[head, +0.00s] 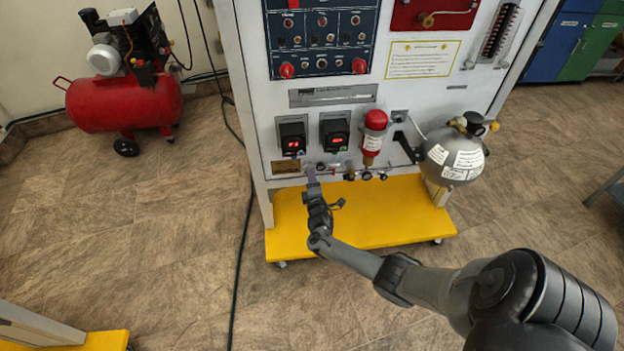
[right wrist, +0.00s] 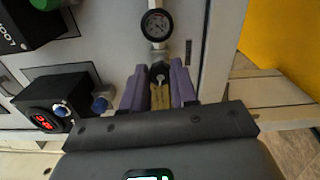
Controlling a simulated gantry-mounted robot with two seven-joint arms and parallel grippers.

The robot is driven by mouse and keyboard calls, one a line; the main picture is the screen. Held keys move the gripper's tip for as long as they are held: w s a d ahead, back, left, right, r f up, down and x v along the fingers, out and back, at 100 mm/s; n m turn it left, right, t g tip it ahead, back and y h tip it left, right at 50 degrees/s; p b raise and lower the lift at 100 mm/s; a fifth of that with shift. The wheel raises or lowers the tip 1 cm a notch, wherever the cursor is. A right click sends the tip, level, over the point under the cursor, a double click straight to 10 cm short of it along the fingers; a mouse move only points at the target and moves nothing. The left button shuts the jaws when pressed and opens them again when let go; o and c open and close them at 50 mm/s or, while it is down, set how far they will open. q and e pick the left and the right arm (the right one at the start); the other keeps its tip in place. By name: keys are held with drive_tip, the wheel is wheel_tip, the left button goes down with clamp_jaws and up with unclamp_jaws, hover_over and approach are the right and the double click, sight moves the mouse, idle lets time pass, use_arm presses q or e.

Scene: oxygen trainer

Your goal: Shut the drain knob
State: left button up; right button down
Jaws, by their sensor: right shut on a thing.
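My right gripper (head: 312,176) reaches the lower front of the white trainer panel, below the black boxes with red digits. In the right wrist view its purple fingers (right wrist: 158,78) are shut on a small dark and brass fitting, which I take as the drain knob (right wrist: 159,72). A finger stands on each side of it. A round black-rimmed gauge (right wrist: 156,25) sits in line with it on the panel. In the head view the gripper hides the knob, and its turn position cannot be told. My left gripper is not in view.
Two black display boxes (head: 292,138) and a red-topped cylinder (head: 375,122) are just above the gripper. A grey tank (head: 453,155) hangs at the right. The yellow base (head: 385,228) juts out below. A red compressor (head: 120,100) stands at the left. The floor in front is open.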

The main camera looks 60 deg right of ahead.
drive_tip(key=shift+w+a+f+m, duration=0.1)
drive_tip(key=shift+f+m, duration=0.05)
drive_tip(key=shift+m, duration=3.85)
drive_tip(key=shift+f+m, duration=0.15)
drive_tip(key=shift+m, duration=3.85)
drive_tip(key=c, duration=0.9)
unclamp_jaws()
drive_tip(key=shift+r, duration=0.1)
